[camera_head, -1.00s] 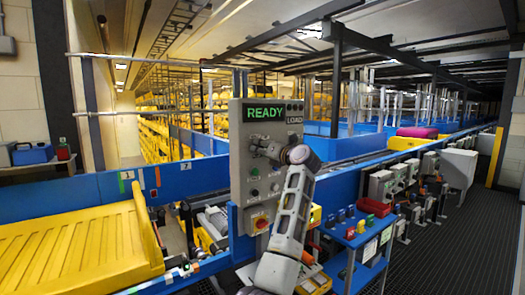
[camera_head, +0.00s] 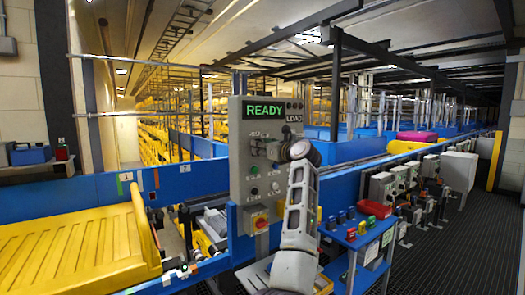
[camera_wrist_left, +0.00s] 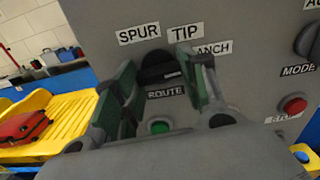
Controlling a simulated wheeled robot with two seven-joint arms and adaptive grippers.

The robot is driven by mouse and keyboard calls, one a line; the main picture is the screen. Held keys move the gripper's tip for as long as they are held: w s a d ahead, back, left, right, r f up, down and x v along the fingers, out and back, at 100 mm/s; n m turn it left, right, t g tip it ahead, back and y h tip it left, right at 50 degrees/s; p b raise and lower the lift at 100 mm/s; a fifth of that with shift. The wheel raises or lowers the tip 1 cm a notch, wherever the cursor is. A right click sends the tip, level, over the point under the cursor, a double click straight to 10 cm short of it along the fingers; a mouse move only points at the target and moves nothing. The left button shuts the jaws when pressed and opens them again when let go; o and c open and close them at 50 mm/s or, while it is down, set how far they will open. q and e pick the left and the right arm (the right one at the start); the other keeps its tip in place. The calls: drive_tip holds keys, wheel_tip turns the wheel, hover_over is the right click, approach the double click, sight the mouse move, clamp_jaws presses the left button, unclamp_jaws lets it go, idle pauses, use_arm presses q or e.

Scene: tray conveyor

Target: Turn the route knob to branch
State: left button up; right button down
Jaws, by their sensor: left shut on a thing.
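The dark route knob (camera_wrist_left: 157,66) is on the grey control panel (camera_head: 241,178), above the ROUTE label (camera_wrist_left: 165,92). SPUR (camera_wrist_left: 138,33), TIP (camera_wrist_left: 185,33) and a partly covered BRANCH label (camera_wrist_left: 213,48) are set around it. My left gripper (camera_wrist_left: 164,74) is shut on the knob, one green-padded finger on each side. Which label the knob points to is not clear. In the head view my left wrist mostly hides the gripper (camera_head: 276,150) and the knob. My right gripper is not in view.
A green READY display (camera_head: 264,111) is at the panel's top. A green button (camera_wrist_left: 160,127), a red button (camera_wrist_left: 294,106) and a MODE knob (camera_wrist_left: 308,40) are close to the gripper. A yellow tray (camera_head: 70,250) lies left, and a blue stand (camera_head: 350,239) is at right.

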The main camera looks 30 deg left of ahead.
use_arm(q)
drive_tip(key=shift+n, duration=0.5)
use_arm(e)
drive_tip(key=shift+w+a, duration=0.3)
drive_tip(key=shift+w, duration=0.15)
use_arm(q)
drive_tip(key=o, duration=1)
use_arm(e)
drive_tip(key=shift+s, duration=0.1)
use_arm(q)
drive_tip(key=shift+d, duration=0.15)
drive_tip(key=shift+v, duration=3.65)
